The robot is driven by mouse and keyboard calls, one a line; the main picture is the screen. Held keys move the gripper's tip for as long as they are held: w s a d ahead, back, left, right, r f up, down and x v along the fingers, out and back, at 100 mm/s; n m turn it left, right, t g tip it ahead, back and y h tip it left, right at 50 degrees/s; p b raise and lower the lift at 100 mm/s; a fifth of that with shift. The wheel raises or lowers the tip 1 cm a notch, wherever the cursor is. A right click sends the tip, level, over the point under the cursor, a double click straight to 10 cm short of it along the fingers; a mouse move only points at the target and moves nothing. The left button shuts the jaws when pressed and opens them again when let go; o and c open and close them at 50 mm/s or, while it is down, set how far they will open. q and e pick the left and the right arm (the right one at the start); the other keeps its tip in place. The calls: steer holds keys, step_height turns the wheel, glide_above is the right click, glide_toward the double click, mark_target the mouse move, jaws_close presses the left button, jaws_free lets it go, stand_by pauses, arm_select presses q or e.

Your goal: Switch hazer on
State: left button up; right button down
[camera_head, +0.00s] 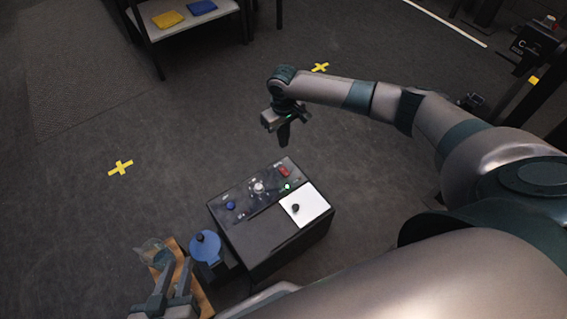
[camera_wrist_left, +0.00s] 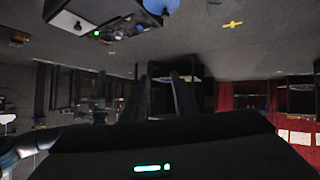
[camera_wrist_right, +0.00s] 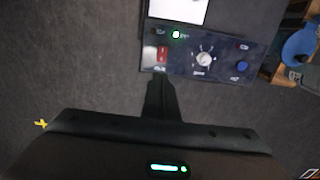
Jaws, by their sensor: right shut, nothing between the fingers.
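A black box (camera_head: 262,241) stands on the floor with a dark control panel on its top. The panel carries a red switch (camera_head: 284,171), a pale round dial (camera_head: 258,187), a blue button (camera_head: 231,205) and a lit green lamp (camera_head: 287,187). In the right wrist view the red switch (camera_wrist_right: 162,54) lies just beyond my fingertips, beside the lit green lamp (camera_wrist_right: 176,34). The small labels are unreadable, so I cannot tell which control is the hazer's. My right gripper (camera_head: 284,143) is shut and empty, apart from the panel. My left gripper (camera_head: 167,284) is open and empty at lower left.
A white sheet (camera_head: 313,199) with a black knob (camera_head: 295,208) is on the box's right part. A blue round object (camera_head: 205,247) and a wooden piece (camera_head: 203,298) stand left of the box. A shelf (camera_head: 190,23) is at the back.

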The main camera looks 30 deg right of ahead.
mark_target(284, 169)
steer(key=shift+f, duration=0.15)
